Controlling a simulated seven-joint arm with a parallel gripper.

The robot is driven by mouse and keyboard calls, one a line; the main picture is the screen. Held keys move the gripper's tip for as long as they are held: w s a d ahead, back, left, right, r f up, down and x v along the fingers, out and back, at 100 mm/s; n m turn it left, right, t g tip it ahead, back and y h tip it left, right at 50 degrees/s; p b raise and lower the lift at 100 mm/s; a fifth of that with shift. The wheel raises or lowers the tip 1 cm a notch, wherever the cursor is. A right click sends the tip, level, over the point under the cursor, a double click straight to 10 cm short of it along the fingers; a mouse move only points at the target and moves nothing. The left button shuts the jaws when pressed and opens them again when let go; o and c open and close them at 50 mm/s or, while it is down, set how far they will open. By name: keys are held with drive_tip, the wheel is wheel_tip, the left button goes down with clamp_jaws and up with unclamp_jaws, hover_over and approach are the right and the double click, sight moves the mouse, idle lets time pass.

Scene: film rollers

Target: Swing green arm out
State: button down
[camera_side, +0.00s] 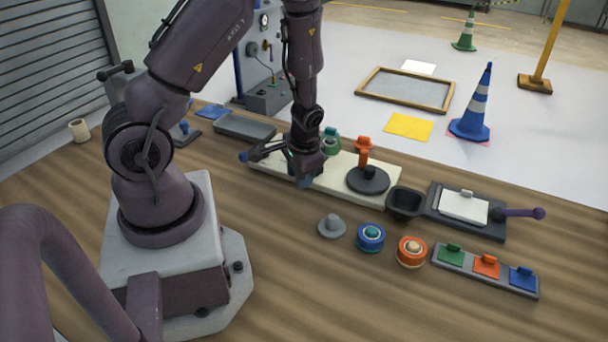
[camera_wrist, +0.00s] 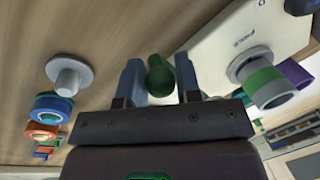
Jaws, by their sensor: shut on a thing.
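My gripper (camera_side: 304,180) is low over the front edge of the cream plate (camera_side: 385,168) in the side view. In the wrist view its two blue fingers (camera_wrist: 159,82) stand on either side of a green rounded post (camera_wrist: 159,72), which I take for the end of the green arm. The gripper is shut on it. A pale roller with a green band (camera_wrist: 264,82) stands on the plate in the wrist view; a green-topped part (camera_side: 331,138) shows behind my gripper in the side view. The rest of the green arm is hidden.
An orange post (camera_side: 364,150) on a dark disc stands right of my gripper. A black cup (camera_side: 405,201), grey knob (camera_side: 332,226), blue roller (camera_side: 371,236) and orange roller (camera_side: 411,250) lie to the right and front. Bare wood lies in front.

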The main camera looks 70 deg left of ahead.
drive_tip(key=shift+s+a+m+t, duration=0.15)
drive_tip(key=shift+s+a+m, duration=0.2)
drive_tip(key=shift+m, duration=0.35)
drive_tip(key=shift+s+a+m+t, duration=0.1)
drive_tip(key=shift+s+a+m, duration=0.1)
drive_tip(key=shift+a+m, duration=0.35)
drive_tip(key=shift+s+a+m+t, duration=0.15)
drive_tip(key=shift+s+a+m, duration=0.1)
drive_tip(key=shift+m, duration=0.6)
drive_tip(key=shift+a, duration=0.15)
drive_tip(key=c, duration=0.8)
unclamp_jaws()
drive_tip(key=r, duration=0.4)
drive_tip(key=d+r, duration=0.1)
drive_tip(key=r, duration=0.3)
drive_tip(key=d+r, duration=0.1)
drive_tip(key=r, duration=0.3)
drive_tip(key=shift+s+d+r, duration=0.25)
drive_tip(key=shift+r, duration=0.1)
